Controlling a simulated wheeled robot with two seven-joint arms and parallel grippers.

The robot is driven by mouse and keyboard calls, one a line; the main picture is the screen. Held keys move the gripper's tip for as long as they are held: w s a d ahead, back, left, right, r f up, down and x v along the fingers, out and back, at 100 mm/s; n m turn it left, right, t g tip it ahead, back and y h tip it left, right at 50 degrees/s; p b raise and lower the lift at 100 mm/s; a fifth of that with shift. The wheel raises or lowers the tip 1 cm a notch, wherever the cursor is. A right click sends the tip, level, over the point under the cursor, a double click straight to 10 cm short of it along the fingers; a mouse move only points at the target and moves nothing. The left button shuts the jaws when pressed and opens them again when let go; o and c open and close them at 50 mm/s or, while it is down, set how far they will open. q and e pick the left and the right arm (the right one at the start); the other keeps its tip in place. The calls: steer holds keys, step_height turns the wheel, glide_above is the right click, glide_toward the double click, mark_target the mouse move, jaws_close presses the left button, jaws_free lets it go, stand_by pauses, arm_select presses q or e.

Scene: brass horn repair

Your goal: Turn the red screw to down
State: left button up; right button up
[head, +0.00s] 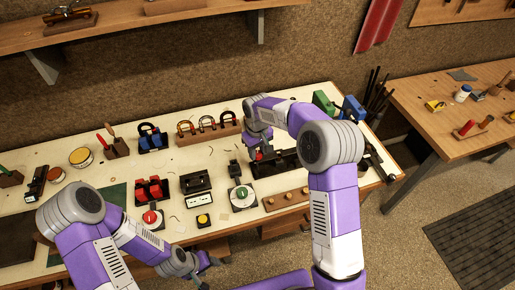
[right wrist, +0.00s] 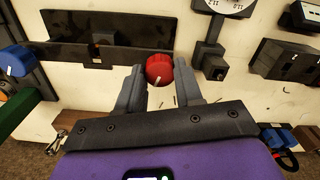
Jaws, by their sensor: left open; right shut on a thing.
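The red screw (right wrist: 159,69) shows in the right wrist view as a round red head with a white mark on its face. The mark slants toward the lower left of that picture. My right gripper (right wrist: 160,77) is shut on it, one grey finger on each side. In the head view a bit of red (head: 258,155) shows under my right gripper (head: 262,148), whose fingers are mostly hidden by my arm. My left gripper (head: 207,264) is open and empty at the bench's front edge, low in the head view.
A black stand (right wrist: 105,45) is beside the screw. On the bench are a red knob (head: 150,217), a green dial (head: 241,196), a yellow button (head: 203,219) and a wooden strip (head: 286,199). A wooden rack of rings (head: 208,132) stands behind. A second table (head: 420,100) is at right.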

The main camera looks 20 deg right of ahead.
steer(key=n+p, duration=0.1)
steer(key=n, duration=0.4)
steer(key=shift+n+p, duration=0.3)
steer(key=shift+p, duration=0.05)
steer(key=n+p, duration=0.1)
steer(key=n, duration=0.4)
steer(key=n+p, duration=0.2)
steer(key=n, duration=0.3)
steer(key=shift+n, duration=0.4)
steer(key=n+p, duration=0.1)
steer(key=n, duration=0.4)
steer(key=shift+n, duration=0.3)
steer(key=n+p, duration=0.2)
steer(key=n, duration=0.4)
steer(key=n+p, duration=0.1)
steer(key=n, duration=0.5)
steer(key=shift+n+p, duration=0.3)
steer(key=shift+p, duration=0.1)
steer(key=shift+r+n+p, duration=0.1)
steer(key=shift+n+p, duration=0.85)
steer(key=shift+n, duration=0.25)
steer(key=shift+n+p, duration=1.3)
steer(key=shift+p, duration=0.45)
